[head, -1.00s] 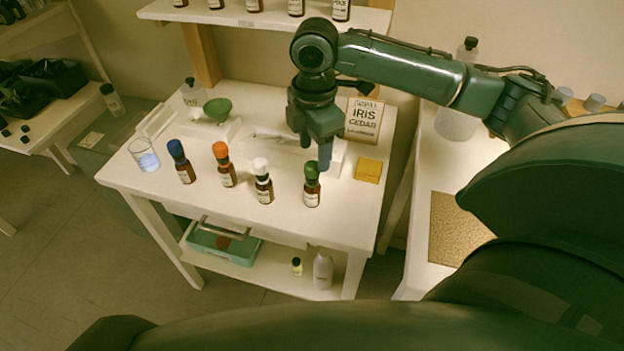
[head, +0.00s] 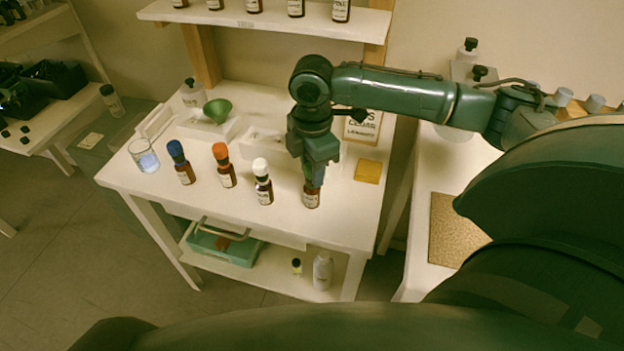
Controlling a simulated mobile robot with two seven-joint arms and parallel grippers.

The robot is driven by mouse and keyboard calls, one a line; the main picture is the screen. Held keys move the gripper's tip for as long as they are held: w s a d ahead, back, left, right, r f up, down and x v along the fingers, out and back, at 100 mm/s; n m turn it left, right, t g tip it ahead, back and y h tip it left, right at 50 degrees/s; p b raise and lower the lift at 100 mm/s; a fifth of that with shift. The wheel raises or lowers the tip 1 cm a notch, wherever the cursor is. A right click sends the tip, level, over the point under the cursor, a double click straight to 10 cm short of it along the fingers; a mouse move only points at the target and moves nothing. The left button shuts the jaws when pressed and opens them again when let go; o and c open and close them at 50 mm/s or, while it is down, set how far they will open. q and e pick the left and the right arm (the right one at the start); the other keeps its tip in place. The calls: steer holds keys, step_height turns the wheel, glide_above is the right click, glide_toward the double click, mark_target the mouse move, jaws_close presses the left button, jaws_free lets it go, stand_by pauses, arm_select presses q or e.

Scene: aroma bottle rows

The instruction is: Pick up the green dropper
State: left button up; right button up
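The green dropper is at the front right of the white table; my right gripper (head: 314,185) hides its green top. Its brown labelled bottle (head: 311,199) shows below the fingertips and stands upright on the table. My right gripper points down, with its fingers at the dropper top. I cannot tell whether the fingers are closed on it. To the left stand brown bottles with a white dropper (head: 261,167), an orange dropper (head: 220,152) and a blue dropper (head: 176,149). My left gripper is not in view.
A glass beaker (head: 144,155) stands at the table's left edge. A green funnel (head: 217,110) is behind the row. A yellow block (head: 368,171) lies right of my gripper, and a sign (head: 364,128) stands partly hidden behind my arm. A bottle shelf (head: 262,20) hangs above.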

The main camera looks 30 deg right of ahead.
steer(key=shift+c, duration=0.8)
steer(key=shift+r, duration=0.1)
step_height(320, 180, up, 10)
steer(key=shift+f+p, duration=0.1)
steer(key=shift+p, duration=0.25)
steer(key=shift+f, duration=0.1)
steer(key=shift+f, duration=0.85)
steer(key=shift+o, duration=0.5)
steer(key=c, duration=0.4)
